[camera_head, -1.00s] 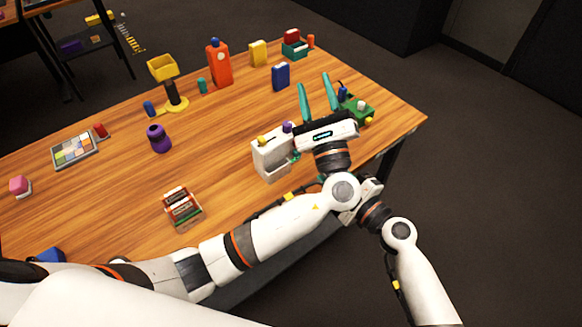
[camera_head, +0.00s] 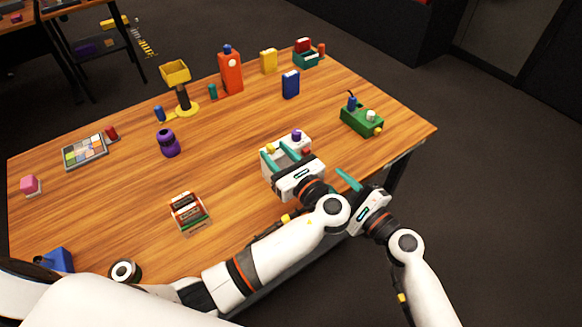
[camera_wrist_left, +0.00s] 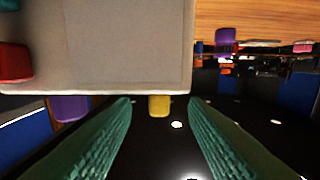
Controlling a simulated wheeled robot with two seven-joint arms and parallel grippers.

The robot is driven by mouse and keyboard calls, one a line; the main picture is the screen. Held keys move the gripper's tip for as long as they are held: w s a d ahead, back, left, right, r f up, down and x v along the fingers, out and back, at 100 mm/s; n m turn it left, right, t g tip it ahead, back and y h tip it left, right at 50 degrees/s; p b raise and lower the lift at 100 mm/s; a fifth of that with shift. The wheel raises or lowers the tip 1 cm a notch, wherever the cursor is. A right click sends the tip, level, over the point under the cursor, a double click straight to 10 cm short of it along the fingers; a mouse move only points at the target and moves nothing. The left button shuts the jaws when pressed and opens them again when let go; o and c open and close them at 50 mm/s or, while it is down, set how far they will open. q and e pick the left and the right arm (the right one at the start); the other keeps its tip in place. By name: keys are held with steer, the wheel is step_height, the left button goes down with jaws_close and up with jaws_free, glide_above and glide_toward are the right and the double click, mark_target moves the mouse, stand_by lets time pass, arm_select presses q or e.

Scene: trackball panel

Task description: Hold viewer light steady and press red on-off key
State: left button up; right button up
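The viewer light is a white box (camera_wrist_left: 120,40) with a yellow knob (camera_head: 270,148), a purple knob (camera_head: 297,135) and a red key (camera_head: 306,152). It stands near the front edge of the table, partly hidden by my left gripper. My left gripper (camera_head: 280,153) is open, its teal fingers apart over the box. In the left wrist view the white face fills the upper left, the red key (camera_wrist_left: 15,62) is at its left, and the yellow knob (camera_wrist_left: 159,105) shows between the fingers, apart from both. My right gripper (camera_head: 346,178) is right of the box; only one finger shows clearly.
A green box (camera_head: 362,120) with knobs stands to the right. A slide holder (camera_head: 188,212) is at the front left, and a purple bottle (camera_head: 169,145) is behind it. A red-orange bottle (camera_head: 231,75) and blue box (camera_head: 291,85) stand farther back. Bare wood lies between.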

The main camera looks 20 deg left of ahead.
mark_target(273, 150)
arm_select(q)
steer(key=shift+x, duration=2.1)
steer(key=shift+c, duration=0.2)
jaws_close()
arm_select(e)
jaws_close()
